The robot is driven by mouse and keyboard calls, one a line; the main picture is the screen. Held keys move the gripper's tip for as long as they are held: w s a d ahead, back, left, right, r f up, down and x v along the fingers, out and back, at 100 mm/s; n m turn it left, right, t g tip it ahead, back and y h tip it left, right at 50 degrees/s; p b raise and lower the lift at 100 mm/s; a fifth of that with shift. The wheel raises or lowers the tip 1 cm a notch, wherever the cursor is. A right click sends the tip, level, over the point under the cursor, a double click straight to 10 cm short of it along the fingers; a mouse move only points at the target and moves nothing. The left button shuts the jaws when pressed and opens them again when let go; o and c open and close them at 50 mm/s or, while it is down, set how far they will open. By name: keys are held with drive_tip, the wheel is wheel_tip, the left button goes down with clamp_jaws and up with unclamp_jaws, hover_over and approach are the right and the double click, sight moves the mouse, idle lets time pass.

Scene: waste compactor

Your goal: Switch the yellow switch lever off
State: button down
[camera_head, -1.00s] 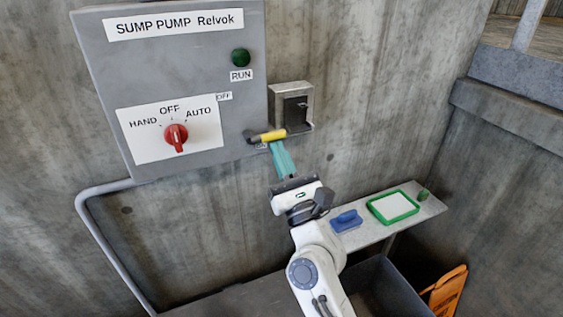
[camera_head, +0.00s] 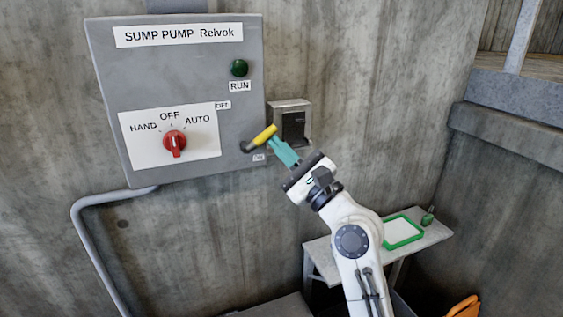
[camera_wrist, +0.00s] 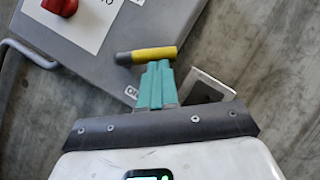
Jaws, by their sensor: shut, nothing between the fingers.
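The yellow switch lever (camera_head: 264,138) juts from the right side of the grey sump pump box (camera_head: 110,80). Its dark base is at the box's lower right edge, and its yellow grip tilts up to the right. An ON label (camera_head: 258,157) sits just below it and an OFF label (camera_head: 222,105) above. My gripper (camera_head: 273,144) has its teal fingers shut, with nothing between them. The fingertips lie against or just under the yellow grip; exact contact cannot be told. In the wrist view the lever (camera_wrist: 155,54) crosses just beyond the fingertips.
The box also has a red selector knob (camera_head: 174,143) and a green run light (camera_head: 239,68). A grey wall fixture with a dark front (camera_head: 293,127) is just right of the lever, close to my fingers. A small table (camera_head: 432,235) holds a green-framed tray (camera_head: 402,232).

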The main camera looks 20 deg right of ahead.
sight(267, 129)
drive_tip(key=r+n+g+p, duration=0.1)
drive_tip(key=n+g+p, duration=0.1)
drive_tip(key=n, duration=0.1)
drive_tip(key=a+r+n+g+y+p, duration=0.1)
drive_tip(key=r+n+g+p, duration=0.1)
drive_tip(key=n+p, duration=0.1)
drive_tip(key=a+r+n+g+p, duration=0.1)
drive_tip(key=n+p, duration=0.2)
drive_tip(key=n, duration=0.1)
drive_tip(key=shift+r+g+y, duration=0.3)
drive_tip(key=shift+g, duration=0.1)
drive_tip(key=shift+a+n+g+p, duration=0.4)
drive_tip(key=shift+n+p, duration=0.4)
drive_tip(key=shift+p, duration=0.5)
drive_tip(key=shift+h, duration=0.4)
